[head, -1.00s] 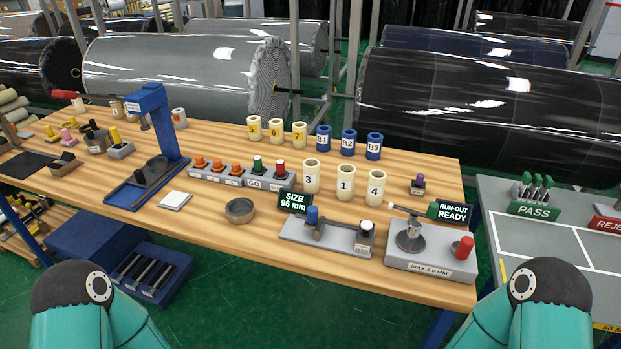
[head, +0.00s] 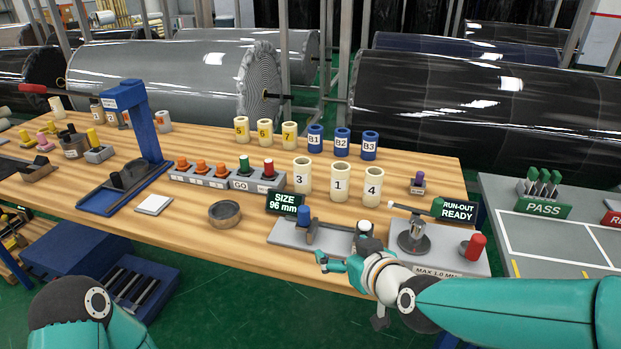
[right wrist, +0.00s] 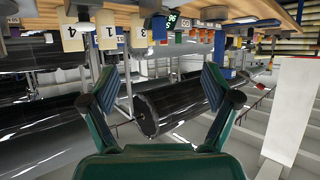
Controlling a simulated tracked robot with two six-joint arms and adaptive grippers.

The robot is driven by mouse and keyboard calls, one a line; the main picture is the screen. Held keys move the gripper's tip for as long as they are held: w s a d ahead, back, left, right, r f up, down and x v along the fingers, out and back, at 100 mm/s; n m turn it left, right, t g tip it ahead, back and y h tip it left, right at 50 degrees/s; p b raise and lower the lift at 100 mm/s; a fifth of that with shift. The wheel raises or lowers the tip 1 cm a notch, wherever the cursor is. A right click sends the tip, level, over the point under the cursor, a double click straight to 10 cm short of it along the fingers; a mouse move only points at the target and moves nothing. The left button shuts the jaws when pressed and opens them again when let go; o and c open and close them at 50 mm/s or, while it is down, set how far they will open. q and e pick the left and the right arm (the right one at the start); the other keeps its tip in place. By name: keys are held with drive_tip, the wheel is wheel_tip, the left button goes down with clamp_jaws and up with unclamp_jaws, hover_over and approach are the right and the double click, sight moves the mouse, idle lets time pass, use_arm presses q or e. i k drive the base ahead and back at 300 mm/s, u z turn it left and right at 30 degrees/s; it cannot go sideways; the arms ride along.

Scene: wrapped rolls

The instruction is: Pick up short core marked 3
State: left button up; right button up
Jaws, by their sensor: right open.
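The short core marked 3 (head: 302,174) is a cream tube standing upright on the wooden bench, left of the cores marked 1 (head: 339,183) and 4 (head: 373,187). In the right wrist view, which looks upside down, core 3 (right wrist: 138,32) is at the top, beside cores 1 (right wrist: 106,30) and 4 (right wrist: 72,36). My right gripper (head: 328,264) is at the bench's front edge, in front of the size gauge and apart from core 3. Its fingers (right wrist: 158,84) are spread and empty in the wrist view. My left gripper is out of view.
A row of coloured pegs (head: 225,180) lies left of core 3. Yellow and blue cores (head: 314,139) stand behind. A dark ring (head: 225,213) sits front left.

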sight(301, 165)
drive_tip(key=i, duration=0.85)
drive_tip(key=u, duration=0.05)
